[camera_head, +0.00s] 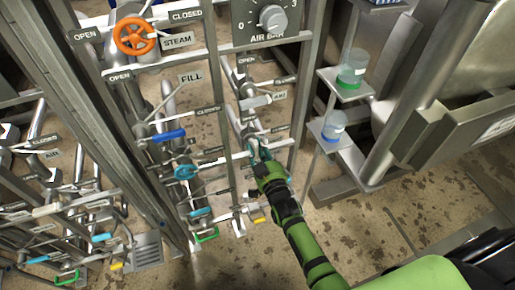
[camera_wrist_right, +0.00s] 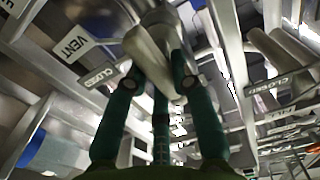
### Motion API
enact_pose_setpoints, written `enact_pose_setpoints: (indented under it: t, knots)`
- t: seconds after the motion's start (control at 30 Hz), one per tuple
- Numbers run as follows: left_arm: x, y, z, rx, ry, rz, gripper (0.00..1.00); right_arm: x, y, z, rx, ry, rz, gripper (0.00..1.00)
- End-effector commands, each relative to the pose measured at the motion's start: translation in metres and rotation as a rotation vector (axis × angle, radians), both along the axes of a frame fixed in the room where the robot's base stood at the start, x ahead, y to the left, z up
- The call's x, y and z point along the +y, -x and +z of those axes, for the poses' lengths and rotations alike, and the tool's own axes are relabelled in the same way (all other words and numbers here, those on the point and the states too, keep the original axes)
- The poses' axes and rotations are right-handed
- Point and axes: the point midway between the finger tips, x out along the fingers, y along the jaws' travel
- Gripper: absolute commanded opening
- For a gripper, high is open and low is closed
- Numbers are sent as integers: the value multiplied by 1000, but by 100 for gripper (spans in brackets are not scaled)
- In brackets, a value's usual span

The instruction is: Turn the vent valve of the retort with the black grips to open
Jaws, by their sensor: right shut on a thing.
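My right gripper (camera_head: 258,148) reaches in from the lower right to the pipe panel. In the right wrist view, its green fingers (camera_wrist_right: 158,82) close around a pale grey valve handle (camera_wrist_right: 150,48). A VENT label (camera_wrist_right: 72,44) is to the left of this handle, with a CLOSED label (camera_wrist_right: 105,75) close beside the left finger. In the head view the gripper hides most of the handle, and its exact angle cannot be told. Black grips on the retort cannot be made out. My left gripper is not in view.
The air bar dial (camera_head: 272,18) is above. A steel rail (camera_head: 212,105) is close by.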

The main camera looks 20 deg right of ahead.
Motion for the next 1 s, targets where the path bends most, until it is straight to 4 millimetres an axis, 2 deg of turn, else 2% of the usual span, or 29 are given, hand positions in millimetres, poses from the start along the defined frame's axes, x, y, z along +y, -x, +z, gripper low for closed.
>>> enact_pose_setpoints:
  t: [0.03, 0.07, 0.1, 0.13, 0.43, 0.57, 0.67, 1.0]
  knots:
    - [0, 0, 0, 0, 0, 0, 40, 0, -1, 2, -6, 5, 0, 0]
    - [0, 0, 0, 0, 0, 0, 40, 0, -1, 2, -6, 5, 0, 28]
    - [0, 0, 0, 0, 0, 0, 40, 0, -1, 2, -6, 5, 0, 44]
    - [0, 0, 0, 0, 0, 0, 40, 0, -1, 2, -6, 5, 0, 49]
    - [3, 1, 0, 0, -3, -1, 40, 0, 0, 1, -2, 2, 0, 49]
    - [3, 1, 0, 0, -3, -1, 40, 0, 8, 0, -1, 1, 0, 49]
    - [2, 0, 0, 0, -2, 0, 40, -1, 23, -1, 1, 2, 1, 49]
    - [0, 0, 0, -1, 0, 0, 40, -3, 93, 0, 1, 3, 0, 49]
